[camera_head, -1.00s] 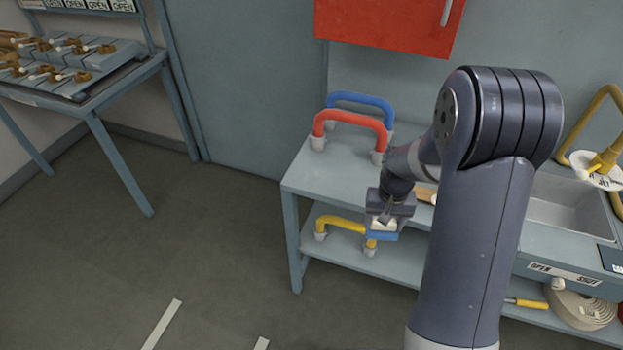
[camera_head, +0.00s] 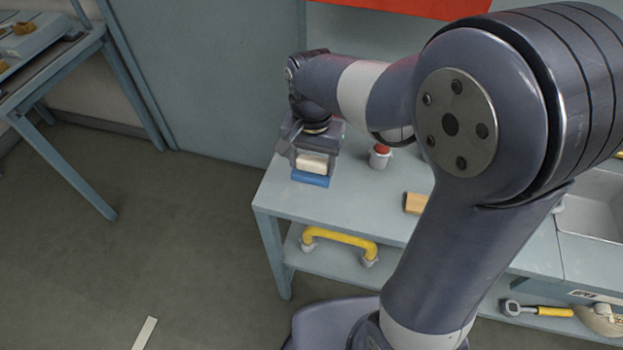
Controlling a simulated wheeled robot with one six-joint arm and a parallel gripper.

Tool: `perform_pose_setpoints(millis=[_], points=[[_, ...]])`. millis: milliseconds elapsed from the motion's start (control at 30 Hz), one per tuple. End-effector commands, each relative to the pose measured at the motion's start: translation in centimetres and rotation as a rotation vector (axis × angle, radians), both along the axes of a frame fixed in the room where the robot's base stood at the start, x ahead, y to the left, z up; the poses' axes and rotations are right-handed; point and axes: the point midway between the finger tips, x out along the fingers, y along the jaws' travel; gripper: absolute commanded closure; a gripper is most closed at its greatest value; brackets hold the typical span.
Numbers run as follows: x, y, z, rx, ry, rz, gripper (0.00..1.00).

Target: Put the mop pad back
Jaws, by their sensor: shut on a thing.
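The mop pad, a small block with a cream upper part and a blue underside (camera_head: 310,180), is in my gripper (camera_head: 313,154). My gripper points down and is shut on the pad's cream part. It is at the left end of the grey-blue bench (camera_head: 335,208). I cannot tell whether the blue underside touches the bench top or hangs just above it.
A wooden block (camera_head: 415,203) lies on the bench, partly behind my arm. A yellow handle (camera_head: 340,238) stands on the lower shelf. A sink (camera_head: 588,215) is at the right. The bench top's front left is clear. Another table (camera_head: 62,62) stands at the far left.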

Motion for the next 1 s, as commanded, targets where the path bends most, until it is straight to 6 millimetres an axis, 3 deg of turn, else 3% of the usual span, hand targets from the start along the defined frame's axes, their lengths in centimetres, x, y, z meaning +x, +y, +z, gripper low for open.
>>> perform_pose_setpoints(millis=[100, 500, 933, 967, 1000], points=[[0.0, 0.0, -2.3, -0.001, 0.004, 0.0, 0.58], [0.0, 0.0, -7.0, -0.001, 0.003, 0.001, 0.58], [0.1, 0.0, -7.8, 0.0, -0.001, 0.001, 0.58], [0.1, 0.0, -7.7, 0.001, -0.001, 0.001, 0.35], [0.1, 0.0, -7.6, 0.001, -0.001, 0.001, 0.32]])
